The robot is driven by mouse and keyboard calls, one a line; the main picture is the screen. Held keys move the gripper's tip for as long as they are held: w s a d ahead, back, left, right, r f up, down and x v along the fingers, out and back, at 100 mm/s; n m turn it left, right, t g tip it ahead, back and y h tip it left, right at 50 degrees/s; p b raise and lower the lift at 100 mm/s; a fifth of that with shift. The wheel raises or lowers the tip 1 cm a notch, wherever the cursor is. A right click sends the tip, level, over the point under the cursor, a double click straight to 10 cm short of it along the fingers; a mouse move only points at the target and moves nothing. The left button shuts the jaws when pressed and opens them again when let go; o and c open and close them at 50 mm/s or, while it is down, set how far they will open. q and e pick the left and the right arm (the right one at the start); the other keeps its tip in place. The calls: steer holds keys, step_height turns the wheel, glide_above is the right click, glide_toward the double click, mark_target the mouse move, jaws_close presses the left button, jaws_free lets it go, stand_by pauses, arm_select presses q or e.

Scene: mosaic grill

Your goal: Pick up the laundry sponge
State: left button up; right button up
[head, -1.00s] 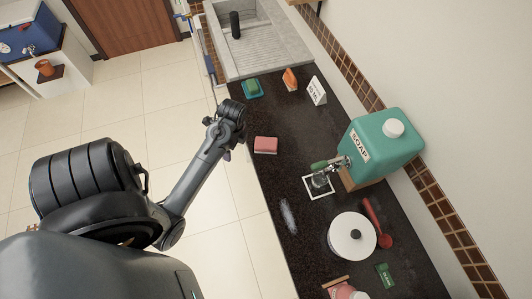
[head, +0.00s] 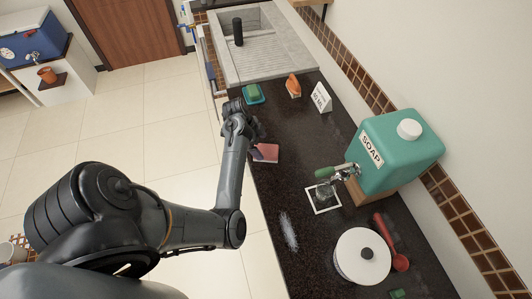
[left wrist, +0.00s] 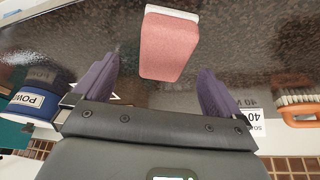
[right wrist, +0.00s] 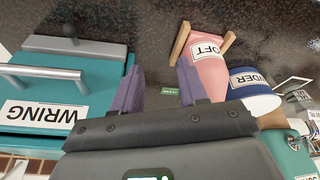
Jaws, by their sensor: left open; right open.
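The sponge, a pink block with a pale side, lies on the dark counter near its front edge in the head view (head: 265,152). It fills the top middle of the left wrist view (left wrist: 168,50). My left gripper (head: 250,134) is open above the sponge, partly covering it in the head view. In the left wrist view its two purple fingers stand apart to either side of the sponge, with nothing held. My right gripper (right wrist: 160,65) is open and empty in the right wrist view. It is out of the head view.
A teal soap tank (head: 395,150), white lidded pot (head: 362,257) and red spoon (head: 391,243) stand to the right. A green block in a teal dish (head: 253,94) and an orange brush (head: 293,85) lie toward the sink. A teal wringer box (right wrist: 40,125) and pink bottle (right wrist: 208,68) flank my right gripper.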

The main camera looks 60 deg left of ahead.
mark_target(265, 149)
arm_select(q)
steer(key=x, duration=0.4)
steer(key=shift+w+f, duration=0.3)
steer(key=shift+w, duration=0.05)
steer(key=shift+w+f, duration=0.1)
steer(key=shift+f, duration=0.35)
steer(key=shift+f, duration=0.25)
stand_by(0.3)
steer(key=c, duration=1.1)
steer(key=shift+r, duration=0.15)
